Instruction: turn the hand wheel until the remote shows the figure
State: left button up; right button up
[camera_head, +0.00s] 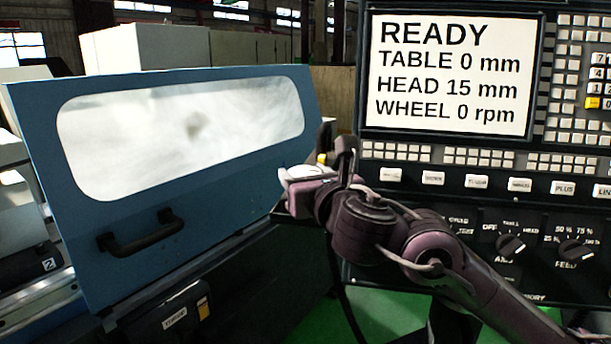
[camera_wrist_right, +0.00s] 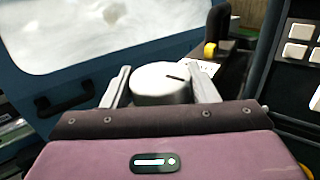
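The hand wheel (camera_wrist_right: 160,84) shows in the right wrist view as a round pale grey knob with a dark mark on its top. My right gripper (camera_wrist_right: 160,68) has one finger on each side of it; a narrow gap seems to show at the left finger. I cannot tell whether the fingers press on it. In the head view my right gripper (camera_head: 303,190) is beside the panel's left edge and mostly hides the wheel. The remote's figures are not visible. The panel screen (camera_head: 450,75) reads READY, TABLE 0 mm, HEAD 15 mm, WHEEL 0 rpm. My left gripper is not in view.
The blue machine door (camera_head: 230,185) with its window and black handle (camera_head: 140,235) stands left of my right gripper. The control panel (camera_head: 395,155) with keys and dials stands close on the right. A yellow button (camera_wrist_right: 210,49) sits just beyond the wheel.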

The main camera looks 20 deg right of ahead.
jog(key=shift+c, duration=1.3)
jog(key=m+h+b, duration=0.1)
jog(key=h+b, duration=0.1)
jog(key=m+h+b, duration=0.2)
jog(key=shift+a+f+h, duration=0.2)
jog(key=shift+h, duration=0.1)
jog(key=shift+m+g+h+b, duration=0.3)
jog(key=shift+m+h+b, duration=0.25)
jog(key=shift+h, duration=0.25)
jog(key=m+g+h, duration=0.1)
jog(key=h, duration=0.1)
jog(key=shift+r+m+h, duration=0.15)
jog(key=shift+m+h, duration=0.15)
jog(key=shift+m, duration=0.05)
jog(key=shift+m+g+h, duration=0.8)
jog(key=shift+m+h, duration=0.2)
jog(key=shift+h, duration=0.4)
jog(key=shift+m+g+h, duration=0.3)
